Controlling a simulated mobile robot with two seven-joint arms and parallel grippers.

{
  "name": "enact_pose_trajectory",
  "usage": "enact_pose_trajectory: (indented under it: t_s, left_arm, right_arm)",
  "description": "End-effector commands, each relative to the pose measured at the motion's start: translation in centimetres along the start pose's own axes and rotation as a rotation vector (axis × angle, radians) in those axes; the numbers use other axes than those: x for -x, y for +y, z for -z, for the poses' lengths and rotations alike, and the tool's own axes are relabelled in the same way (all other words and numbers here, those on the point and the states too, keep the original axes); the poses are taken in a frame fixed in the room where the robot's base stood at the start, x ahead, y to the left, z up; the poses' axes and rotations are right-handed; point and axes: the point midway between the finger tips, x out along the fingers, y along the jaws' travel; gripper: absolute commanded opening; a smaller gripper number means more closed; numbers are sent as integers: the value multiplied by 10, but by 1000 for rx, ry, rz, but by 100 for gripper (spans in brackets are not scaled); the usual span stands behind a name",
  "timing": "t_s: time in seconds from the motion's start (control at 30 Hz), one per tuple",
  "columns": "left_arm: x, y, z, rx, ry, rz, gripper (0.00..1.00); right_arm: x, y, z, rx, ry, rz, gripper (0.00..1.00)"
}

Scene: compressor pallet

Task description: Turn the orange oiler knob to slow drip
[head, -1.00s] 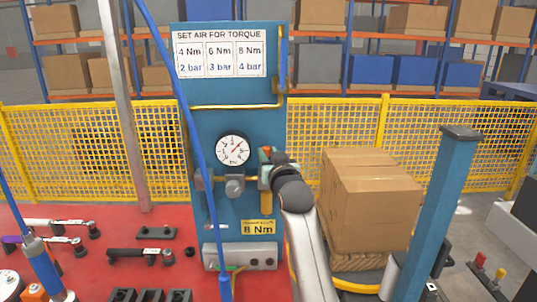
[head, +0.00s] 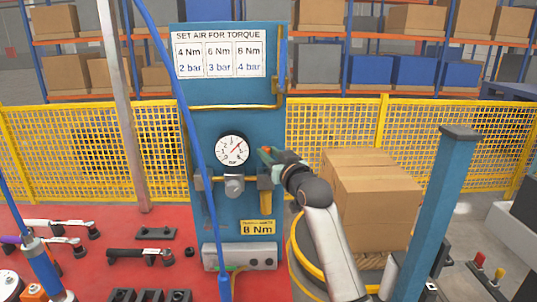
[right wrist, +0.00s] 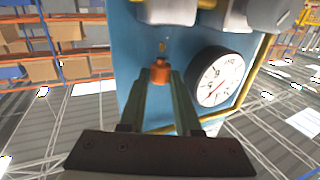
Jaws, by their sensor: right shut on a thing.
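The orange oiler knob (right wrist: 160,72) sits between the fingertips of my right gripper (right wrist: 160,84) in the right wrist view, and the fingers are shut on it. In the head view the right gripper (head: 272,156) reaches the right side of the blue panel (head: 210,115), beside the round gauge (head: 232,149). Only a bit of orange shows there; the fingers and wrist hide most of the knob. The gauge also shows in the right wrist view (right wrist: 219,77), right of the fingers. My left gripper is not in view.
A silver regulator (head: 234,186) is below the gauge. A yellow label (head: 258,228) reads 8 Nm. Cardboard boxes (head: 375,200) and a blue post (head: 440,200) stand to the right. A blue hose (head: 190,120) crosses the panel. Tools lie on the red table (head: 125,225).

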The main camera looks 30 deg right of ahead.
Motion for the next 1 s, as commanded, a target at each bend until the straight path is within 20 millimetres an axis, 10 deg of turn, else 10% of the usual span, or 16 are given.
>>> enact_pose_trajectory:
  t_s: [0.57,0.6,1.0]
  left_arm:
    - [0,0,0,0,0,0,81]
    - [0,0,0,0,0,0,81]
    - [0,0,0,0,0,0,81]
  right_arm:
    - [0,2,0,-2,-5,83,0]
    - [0,2,0,-2,-5,83,33]
    - [0,2,0,-1,-4,83,62]
